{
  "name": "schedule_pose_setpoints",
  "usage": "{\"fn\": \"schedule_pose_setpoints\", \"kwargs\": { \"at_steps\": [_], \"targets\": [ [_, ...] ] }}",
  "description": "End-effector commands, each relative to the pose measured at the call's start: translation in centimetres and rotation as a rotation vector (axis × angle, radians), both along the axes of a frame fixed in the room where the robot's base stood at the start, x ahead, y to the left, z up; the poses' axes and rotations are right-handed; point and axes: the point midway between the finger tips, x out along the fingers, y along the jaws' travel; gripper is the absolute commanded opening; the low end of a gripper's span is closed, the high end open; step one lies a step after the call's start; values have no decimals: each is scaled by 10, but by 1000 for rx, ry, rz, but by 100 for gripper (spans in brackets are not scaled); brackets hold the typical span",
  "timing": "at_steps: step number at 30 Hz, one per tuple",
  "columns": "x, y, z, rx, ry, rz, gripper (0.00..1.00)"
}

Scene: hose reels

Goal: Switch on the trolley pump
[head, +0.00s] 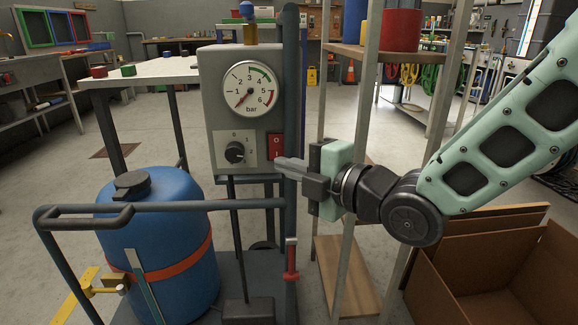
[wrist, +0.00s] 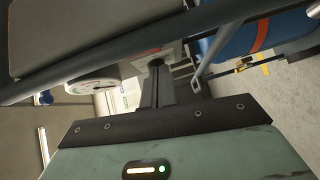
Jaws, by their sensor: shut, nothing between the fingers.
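The trolley pump has a grey control box (head: 205,100) on its blue-grey frame. On the box's front are a round bar gauge (head: 250,88), a black rotary knob (head: 235,152) on a pale plate, and a red rocker switch (head: 275,146) marked 0 and I. The gauge needle points low left. My gripper (head: 278,162) is shut and empty, coming from the right across the upright post. Its tips are at the switch's lower edge; I cannot tell whether they touch. In the wrist view the shut fingers (wrist: 158,80) point at the box, and the gauge (wrist: 95,83) shows edge-on.
A blue tank (head: 165,215) with a red strap stands on the trolley. The upright post (head: 291,90) and handle rail (head: 180,207) run close to my gripper. Shelving with a red container (head: 402,30) stands behind, and an open cardboard box (head: 490,270) is at lower right.

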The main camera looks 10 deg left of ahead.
Motion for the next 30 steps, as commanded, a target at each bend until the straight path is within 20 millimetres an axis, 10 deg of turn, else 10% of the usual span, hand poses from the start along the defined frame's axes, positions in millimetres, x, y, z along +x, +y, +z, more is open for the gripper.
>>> {"fn": "schedule_pose_setpoints", "kwargs": {
  "at_steps": [30],
  "targets": [
    [26, 6, -4, 11, -47, 0, 0]
  ]
}}
